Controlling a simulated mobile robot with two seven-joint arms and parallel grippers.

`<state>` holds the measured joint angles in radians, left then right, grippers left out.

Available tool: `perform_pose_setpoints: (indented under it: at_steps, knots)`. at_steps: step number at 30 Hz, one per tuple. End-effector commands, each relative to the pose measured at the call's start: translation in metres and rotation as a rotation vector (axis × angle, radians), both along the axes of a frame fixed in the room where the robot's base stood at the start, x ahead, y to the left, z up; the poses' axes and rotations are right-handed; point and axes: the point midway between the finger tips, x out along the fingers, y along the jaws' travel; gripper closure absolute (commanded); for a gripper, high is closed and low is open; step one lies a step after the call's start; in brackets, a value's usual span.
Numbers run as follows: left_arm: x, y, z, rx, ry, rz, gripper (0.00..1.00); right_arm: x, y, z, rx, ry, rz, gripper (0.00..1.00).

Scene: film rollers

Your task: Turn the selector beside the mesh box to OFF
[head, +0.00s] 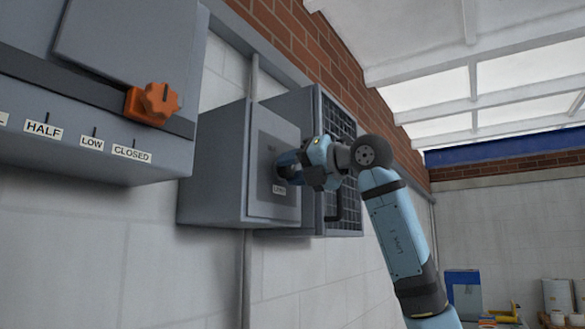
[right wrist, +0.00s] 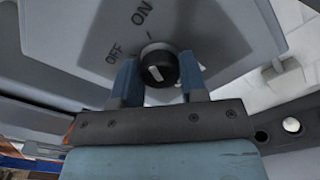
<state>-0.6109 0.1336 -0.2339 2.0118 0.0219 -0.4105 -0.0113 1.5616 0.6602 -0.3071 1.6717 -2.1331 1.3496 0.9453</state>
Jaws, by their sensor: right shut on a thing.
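The selector (right wrist: 160,68) is a round dark knob with a white mark on its face, on a grey plate (right wrist: 215,30). ON is printed above it and OFF to its upper left in the right wrist view; I cannot tell for sure which one the mark points to. My right gripper (right wrist: 158,78) is shut on the knob, one blue finger on each side. In the head view my right gripper (head: 286,168) is against the front of the grey selector box (head: 216,160) and hides the knob. The mesh box (head: 342,120) is just right of it. My left gripper is not in view.
A larger grey box (head: 75,150) at the left carries an orange handle (head: 152,104) above HALF, LOW and CLOSED labels. A dark handle (head: 345,205) sticks out from the mesh box. A blue box (head: 463,291) and other containers stand far off at lower right.

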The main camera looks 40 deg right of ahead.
Motion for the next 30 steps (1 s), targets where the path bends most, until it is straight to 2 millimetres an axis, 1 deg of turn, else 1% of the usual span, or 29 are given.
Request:
perform_pose_setpoints:
  at_steps: [8, 15, 22, 30]
  knots:
    - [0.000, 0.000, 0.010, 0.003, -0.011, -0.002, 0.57, 0.000, 0.000, 0.002, -0.162, -0.066, -0.002, 0.84]
    - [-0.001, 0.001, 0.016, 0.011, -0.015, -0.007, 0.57, 0.000, 0.000, 0.002, -0.368, -0.151, -0.001, 0.84]
    - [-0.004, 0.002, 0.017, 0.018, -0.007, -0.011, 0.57, 0.000, 0.000, 0.002, -0.568, -0.234, -0.001, 0.84]
    - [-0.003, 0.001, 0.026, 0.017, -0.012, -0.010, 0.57, -0.001, 0.001, 0.002, -0.765, -0.316, 0.000, 0.84]
